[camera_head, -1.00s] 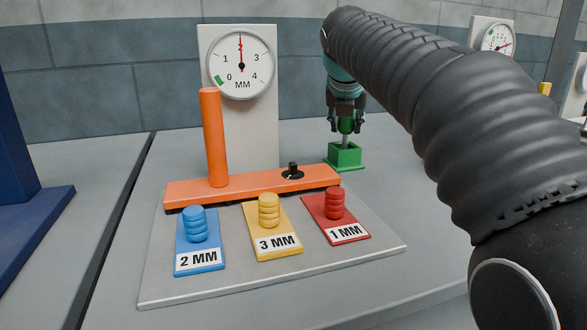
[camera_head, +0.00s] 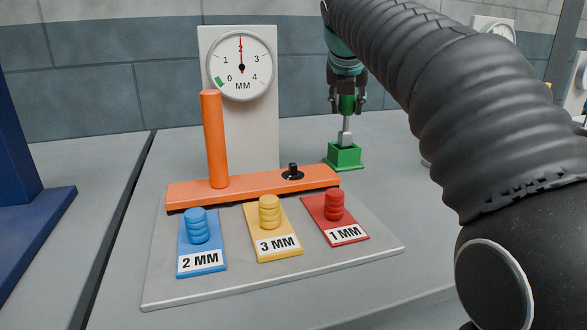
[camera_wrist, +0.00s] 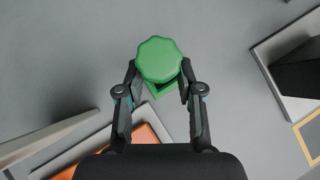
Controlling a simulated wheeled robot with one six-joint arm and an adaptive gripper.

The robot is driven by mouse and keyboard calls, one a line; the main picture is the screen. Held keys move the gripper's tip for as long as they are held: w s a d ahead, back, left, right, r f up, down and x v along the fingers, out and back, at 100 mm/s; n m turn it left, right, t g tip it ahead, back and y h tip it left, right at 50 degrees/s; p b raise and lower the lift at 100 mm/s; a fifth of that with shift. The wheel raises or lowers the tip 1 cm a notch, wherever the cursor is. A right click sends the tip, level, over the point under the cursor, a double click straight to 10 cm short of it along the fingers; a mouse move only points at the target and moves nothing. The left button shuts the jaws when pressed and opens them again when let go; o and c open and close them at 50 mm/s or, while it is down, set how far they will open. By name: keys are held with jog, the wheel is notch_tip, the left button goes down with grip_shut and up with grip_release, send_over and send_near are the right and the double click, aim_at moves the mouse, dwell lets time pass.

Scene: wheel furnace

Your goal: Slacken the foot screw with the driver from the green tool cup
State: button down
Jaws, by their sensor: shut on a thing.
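My gripper (camera_head: 347,103) is shut on the green handle of the driver (camera_head: 345,125). The driver hangs upright, and its grey shaft runs down to the green tool cup (camera_head: 344,158). The lower end of the driver is at the cup's opening; I cannot tell whether its tip is still inside. In the wrist view the green handle top (camera_wrist: 160,60) sits between the fingers and covers most of the cup. The foot screw (camera_head: 292,171) is a black knob with a dark disc on the right part of the orange foot (camera_head: 255,184).
An orange post (camera_head: 215,140) rises from the foot. A dial marked MM (camera_head: 240,66) stands behind it, its needle pointing up. Blue 2 MM (camera_head: 200,262), yellow 3 MM (camera_head: 276,245) and red 1 MM (camera_head: 346,233) pieces lie on the grey plate (camera_head: 320,268) in front.

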jog(key=shift+r, duration=0.4)
jog(key=shift+a, duration=0.1)
jog(key=shift+s+a+r, duration=0.15)
jog(key=shift+s+a, duration=0.05)
jog(key=shift+s, duration=0.05)
jog(key=s+a+r+b, duration=0.1)
jog(key=s+a, duration=1)
jog(key=s, duration=0.1)
jog(key=shift+s+r, duration=0.15)
jog(key=shift+s, duration=0.25)
jog(key=shift+a+r+p, duration=0.1)
jog(key=shift+p, duration=0.45)
dwell(0.6)
jog(key=shift+f+b, duration=0.8)
jog(key=shift+f, duration=0.8)
dwell(0.6)
jog(key=c, duration=0.7)
grip_release()
